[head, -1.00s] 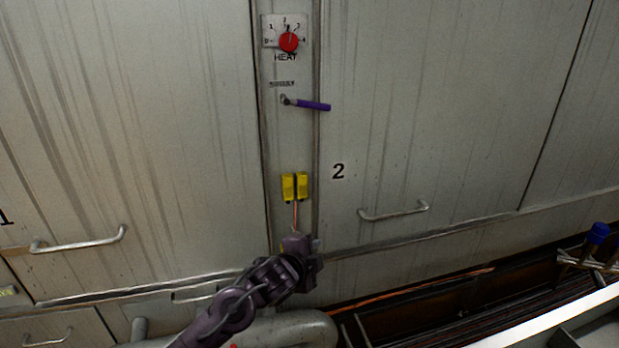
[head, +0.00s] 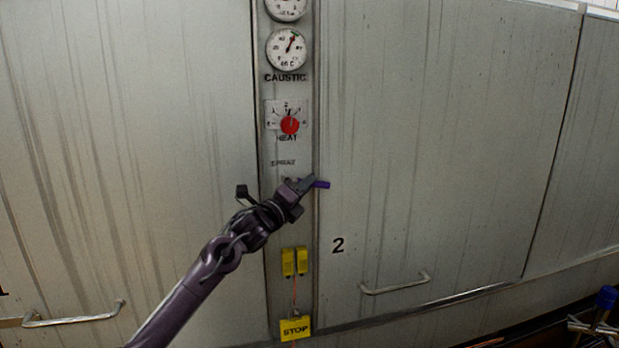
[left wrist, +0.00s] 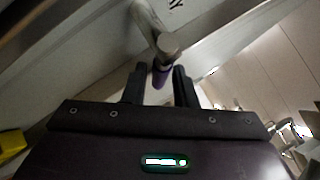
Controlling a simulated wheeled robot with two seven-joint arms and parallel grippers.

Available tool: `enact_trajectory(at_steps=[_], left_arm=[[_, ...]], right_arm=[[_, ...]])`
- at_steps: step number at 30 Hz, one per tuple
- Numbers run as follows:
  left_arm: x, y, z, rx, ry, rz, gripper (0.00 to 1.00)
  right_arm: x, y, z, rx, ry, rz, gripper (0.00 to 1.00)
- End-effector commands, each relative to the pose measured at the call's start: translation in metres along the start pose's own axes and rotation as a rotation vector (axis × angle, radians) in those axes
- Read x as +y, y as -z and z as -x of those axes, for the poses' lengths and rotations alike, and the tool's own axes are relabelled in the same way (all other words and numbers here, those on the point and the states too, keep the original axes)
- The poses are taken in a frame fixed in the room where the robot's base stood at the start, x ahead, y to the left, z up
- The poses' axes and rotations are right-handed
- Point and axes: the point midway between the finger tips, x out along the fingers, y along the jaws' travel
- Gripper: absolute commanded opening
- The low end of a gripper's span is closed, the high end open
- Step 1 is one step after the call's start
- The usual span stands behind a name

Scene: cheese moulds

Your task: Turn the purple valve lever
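My right gripper is not in view.
The red heat knob (head: 290,125) and a caustic gauge (head: 288,49) sit above on the panel. Yellow boxes (head: 295,261) and a yellow stop tag (head: 295,329) are below. Large flat doors with a handle (head: 396,284) flank the panel. The space before them is clear.

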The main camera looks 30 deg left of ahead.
Motion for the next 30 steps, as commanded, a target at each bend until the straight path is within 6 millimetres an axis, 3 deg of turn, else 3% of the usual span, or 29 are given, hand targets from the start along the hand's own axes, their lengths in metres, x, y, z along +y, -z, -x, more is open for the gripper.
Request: enact_trajectory(at_steps=[6,15,21,30], left_arm=[[-0.001,-0.001,-0.018,0.0,-0.001,0.002,0.25],[0.001,0.001,-0.021,0.001,-0.001,0.001,0.25],[0.001,0.001,-0.02,0.0,-0.001,0.001,0.02],[0.0,0.002,-0.021,0.002,-0.003,-0.001,0.0]], right_arm=[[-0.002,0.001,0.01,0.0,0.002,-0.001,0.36],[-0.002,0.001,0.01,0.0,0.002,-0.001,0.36],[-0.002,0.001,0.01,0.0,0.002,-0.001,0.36],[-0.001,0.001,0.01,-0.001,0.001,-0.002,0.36]])
